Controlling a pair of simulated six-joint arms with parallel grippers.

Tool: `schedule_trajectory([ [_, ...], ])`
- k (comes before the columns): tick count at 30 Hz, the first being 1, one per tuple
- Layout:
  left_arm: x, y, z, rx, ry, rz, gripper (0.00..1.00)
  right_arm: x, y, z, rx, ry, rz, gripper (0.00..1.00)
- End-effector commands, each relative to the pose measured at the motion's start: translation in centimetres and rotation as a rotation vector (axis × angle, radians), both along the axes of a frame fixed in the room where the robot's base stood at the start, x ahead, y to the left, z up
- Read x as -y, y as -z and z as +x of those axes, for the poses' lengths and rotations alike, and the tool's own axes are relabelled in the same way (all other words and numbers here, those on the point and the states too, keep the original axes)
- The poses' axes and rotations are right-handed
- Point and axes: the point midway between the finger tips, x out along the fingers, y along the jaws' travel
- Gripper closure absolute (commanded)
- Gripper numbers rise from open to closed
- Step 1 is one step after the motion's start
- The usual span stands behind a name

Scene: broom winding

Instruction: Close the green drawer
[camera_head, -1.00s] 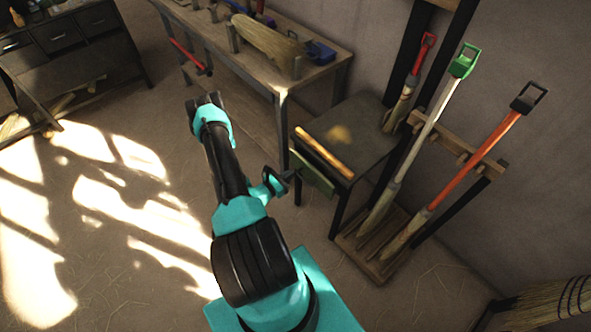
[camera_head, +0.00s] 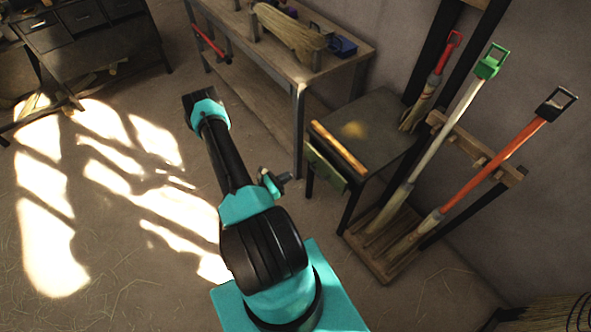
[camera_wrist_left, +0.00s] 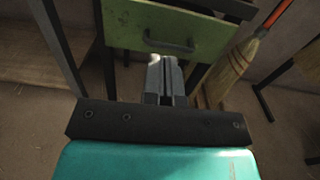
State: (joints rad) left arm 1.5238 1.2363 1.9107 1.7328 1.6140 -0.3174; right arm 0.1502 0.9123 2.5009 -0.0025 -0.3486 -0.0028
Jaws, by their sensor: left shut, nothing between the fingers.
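The green drawer (camera_head: 326,167) is in the front of the small dark table, below its top. Its green front fills the upper middle of the left wrist view (camera_wrist_left: 207,38), with a dark bar handle (camera_wrist_left: 168,46). I cannot tell exactly how far it stands out. My left gripper (camera_head: 284,178) is left of the drawer front in the head view, with a small gap between them. In the left wrist view its fingers (camera_wrist_left: 165,72) are together and empty, just below the handle; contact with the front cannot be told. My right gripper is not in view.
A wooden stick (camera_head: 338,147) lies on the small table (camera_head: 384,124). Long-handled brooms lean in a rack (camera_head: 462,147) to its right. A workbench (camera_head: 283,64) stands behind. Floor on the left is clear.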

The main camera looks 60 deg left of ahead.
Motion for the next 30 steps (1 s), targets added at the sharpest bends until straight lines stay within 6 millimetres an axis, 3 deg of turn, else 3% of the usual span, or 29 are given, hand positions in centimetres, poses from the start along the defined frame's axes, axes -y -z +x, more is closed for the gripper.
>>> schedule_trajectory([
  [5,-0.2,0.1,0.0,0.021,0.0,-0.168,1.0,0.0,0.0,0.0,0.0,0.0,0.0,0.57],
  [24,-1.4,0.6,-0.2,0.152,0.001,-1.237,1.0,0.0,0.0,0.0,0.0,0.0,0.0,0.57],
  [30,-1.7,0.7,-0.3,0.181,0.001,-1.473,1.0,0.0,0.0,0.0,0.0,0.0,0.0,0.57],
])
